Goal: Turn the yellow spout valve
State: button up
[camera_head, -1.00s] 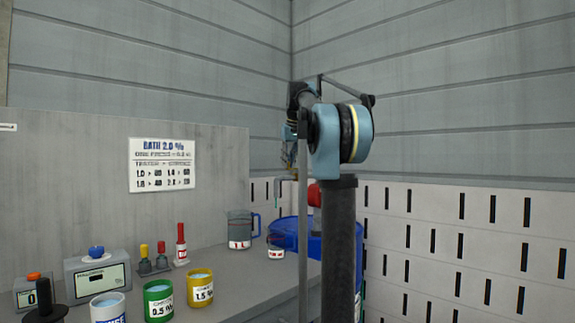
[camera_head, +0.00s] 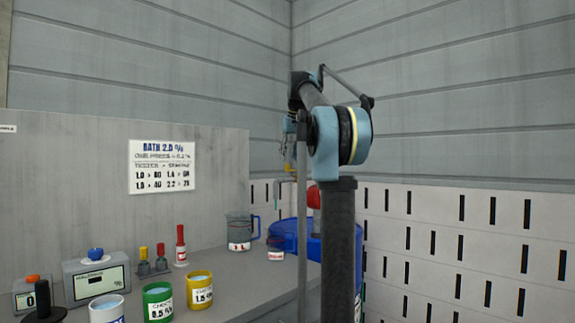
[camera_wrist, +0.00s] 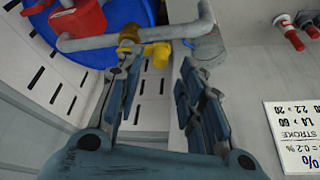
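The yellow spout valve (camera_wrist: 160,55) sits on a grey pipe at the top of the wrist view. Its yellow lever shows in the gap between my fingertips, and its yellow hub is beside the left fingertip. I cannot tell whether that fingertip touches it. My gripper (camera_wrist: 160,65) is open, with a wide gap between its blue-grey fingers. In the head view, the valve (camera_head: 288,167) is a small yellow patch just below my gripper (camera_head: 288,140), partly hidden by the arm.
A blue drum (camera_head: 285,234) with a red part (camera_head: 313,197) stands behind my arm. A clear jug (camera_head: 238,232) and a small beaker (camera_head: 275,248) stand on the bench near the spout. Colored cups, including a yellow one (camera_head: 200,290), stand nearer. A slotted white wall is at right.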

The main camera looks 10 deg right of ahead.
jog(key=v, duration=0.7)
jog(key=shift+s+r, duration=0.2)
jog(key=shift+r, duration=0.15)
jog(key=s+f, duration=1.3)
jog(key=f, duration=0.7)
jog(key=s+f+m+g, duration=0.1)
jog(key=s+f, duration=1.2)
jog(key=f, duration=0.7)
jog(key=s+a+f+m+g+h, duration=0.1)
jog(key=s+f, duration=1.3)
jog(key=f, duration=0.6)
jog(key=shift+f, duration=0.35)
jog(key=shift+a, duration=0.1)
jog(key=shift+w+f, duration=0.2)
jog(key=shift+w, duration=0.15)
